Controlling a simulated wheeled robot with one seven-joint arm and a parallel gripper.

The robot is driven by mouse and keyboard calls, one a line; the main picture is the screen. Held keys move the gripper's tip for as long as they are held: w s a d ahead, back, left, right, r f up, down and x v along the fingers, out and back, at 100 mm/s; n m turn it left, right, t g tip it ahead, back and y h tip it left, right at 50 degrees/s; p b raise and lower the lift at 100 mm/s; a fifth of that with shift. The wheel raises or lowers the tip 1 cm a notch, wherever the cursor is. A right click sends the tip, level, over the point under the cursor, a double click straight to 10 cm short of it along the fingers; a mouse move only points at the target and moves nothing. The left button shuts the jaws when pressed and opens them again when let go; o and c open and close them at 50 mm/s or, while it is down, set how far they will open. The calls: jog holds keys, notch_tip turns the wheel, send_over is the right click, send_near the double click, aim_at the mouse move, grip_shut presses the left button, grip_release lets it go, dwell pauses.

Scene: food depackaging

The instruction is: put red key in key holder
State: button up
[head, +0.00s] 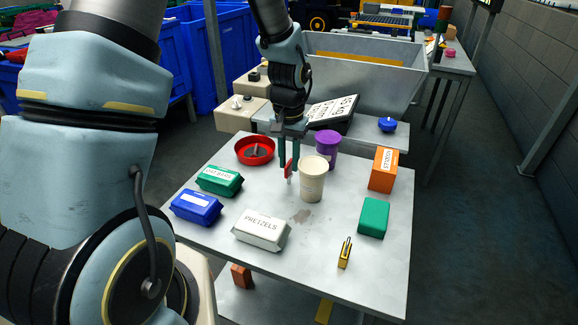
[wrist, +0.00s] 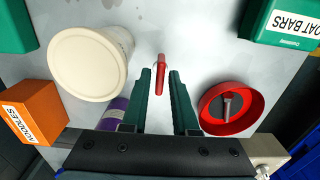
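The red key (head: 288,169) is upright between the fingertips of my gripper (head: 289,160), sticking out beyond them. I cannot tell for certain whether this dish is the key holder.
Close right stand a cream cup (head: 312,182) and a purple cup (head: 328,144). A grey bin (head: 375,75) stands behind.

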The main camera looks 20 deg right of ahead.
jog(key=shift+f, duration=0.65)
jog(key=shift+c, duration=0.4)
grip_shut()
